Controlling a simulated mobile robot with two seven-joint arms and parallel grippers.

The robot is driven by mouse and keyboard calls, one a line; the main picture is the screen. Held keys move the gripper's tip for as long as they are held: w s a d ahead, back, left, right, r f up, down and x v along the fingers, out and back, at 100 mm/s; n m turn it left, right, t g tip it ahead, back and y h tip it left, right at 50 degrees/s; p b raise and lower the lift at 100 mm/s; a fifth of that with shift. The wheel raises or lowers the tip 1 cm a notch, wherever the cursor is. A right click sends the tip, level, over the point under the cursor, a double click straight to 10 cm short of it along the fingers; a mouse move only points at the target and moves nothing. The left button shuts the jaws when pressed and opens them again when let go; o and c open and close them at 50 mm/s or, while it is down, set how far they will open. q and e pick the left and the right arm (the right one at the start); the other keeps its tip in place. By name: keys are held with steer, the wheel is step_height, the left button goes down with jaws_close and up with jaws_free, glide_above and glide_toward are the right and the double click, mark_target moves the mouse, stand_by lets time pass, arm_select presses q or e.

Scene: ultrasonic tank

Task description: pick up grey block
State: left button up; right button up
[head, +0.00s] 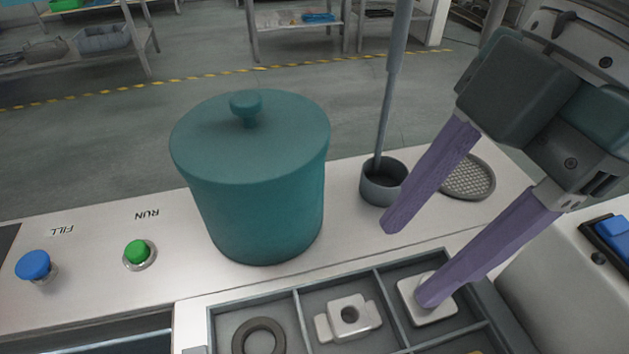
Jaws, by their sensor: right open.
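A divided grey tray (253,300) lies at the front. A pale grey block with a round hole and side tabs (366,316) sits in its middle compartment. A pale grey square block (440,311) sits in the compartment to the right, partly hidden by a finger. I cannot tell which of them is the grey block. My right gripper (407,264) comes in from the upper right with its purple fingers apart and nothing between them. One fingertip overlaps the square block in the picture; contact is unclear. The other is above the counter behind the tray. My left gripper is out of view.
A dark ring (258,338) lies in the tray's left compartment. A lidded teal pot (258,195) stands behind the tray. A grey cup with a rod (379,189) and a round mesh disc (468,178) stand near my right fingers. Blue (33,265) and green (137,251) buttons are at left.

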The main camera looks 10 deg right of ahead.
mark_target(350, 314)
steer(key=x, duration=0.3)
steer(key=b+x, duration=0.1)
steer(key=x, duration=0.1)
steer(key=shift+d+f, duration=0.3)
steer(key=shift+d, duration=0.05)
steer(key=x, duration=0.5)
steer(key=shift+w+a+f+b, duration=0.15)
steer(key=shift+a+b, duration=0.1)
steer(key=shift+b, duration=0.15)
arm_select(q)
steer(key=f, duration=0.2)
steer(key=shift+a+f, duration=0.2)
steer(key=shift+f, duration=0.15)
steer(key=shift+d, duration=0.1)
arm_select(e)
jaws_close()
